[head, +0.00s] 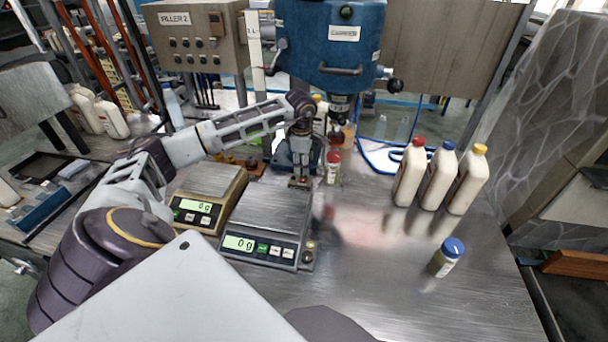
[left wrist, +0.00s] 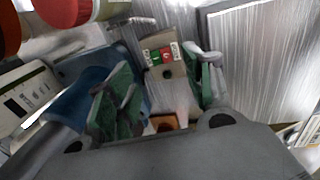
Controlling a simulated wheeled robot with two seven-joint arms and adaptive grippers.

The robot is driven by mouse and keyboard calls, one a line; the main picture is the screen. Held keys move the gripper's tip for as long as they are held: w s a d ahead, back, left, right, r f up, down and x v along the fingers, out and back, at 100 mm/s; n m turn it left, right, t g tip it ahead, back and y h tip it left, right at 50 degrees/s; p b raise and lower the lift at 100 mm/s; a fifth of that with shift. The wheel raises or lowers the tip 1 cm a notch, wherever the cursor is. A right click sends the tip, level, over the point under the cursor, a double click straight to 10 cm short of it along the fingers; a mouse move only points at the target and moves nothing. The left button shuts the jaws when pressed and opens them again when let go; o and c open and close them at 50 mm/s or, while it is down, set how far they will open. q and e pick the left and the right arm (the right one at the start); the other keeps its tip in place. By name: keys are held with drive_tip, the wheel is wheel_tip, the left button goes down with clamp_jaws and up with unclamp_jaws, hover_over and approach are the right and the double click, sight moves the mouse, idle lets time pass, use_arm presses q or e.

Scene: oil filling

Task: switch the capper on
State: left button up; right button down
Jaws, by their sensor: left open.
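The capper (head: 345,33) is a blue machine with a label and a dark handle at the back of the bench, its head hanging down in the middle. A small beige switch box with a green and a red button (left wrist: 163,55) shows in the left wrist view. My left gripper (head: 299,180) points down in front of the capper, left of a red-capped bottle (head: 332,166). In the left wrist view its green-padded fingers (left wrist: 162,80) are apart and the switch box shows between and beyond them. I cannot tell whether they touch it. My right gripper is not in view.
Two scales (head: 265,228) (head: 208,190) reading 0 g stand left of centre, close to my left gripper. Three white bottles (head: 438,178) stand to the right, and a small blue-capped bottle (head: 445,258) stands in front of them. The bench's centre right is clear.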

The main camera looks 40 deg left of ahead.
sight(304, 178)
use_arm(q)
drive_tip(key=shift+w+a+f, duration=0.1)
drive_tip(key=shift+w+f, duration=0.05)
drive_tip(key=shift+f, duration=1)
drive_tip(key=shift+w+a+f, duration=0.1)
drive_tip(key=shift+w+f, duration=0.05)
drive_tip(key=shift+f, duration=1)
drive_tip(key=shift+w+a+f, duration=0.1)
drive_tip(key=shift+w+f, duration=0.05)
drive_tip(key=shift+f, duration=1)
drive_tip(key=shift+c, duration=0.3)
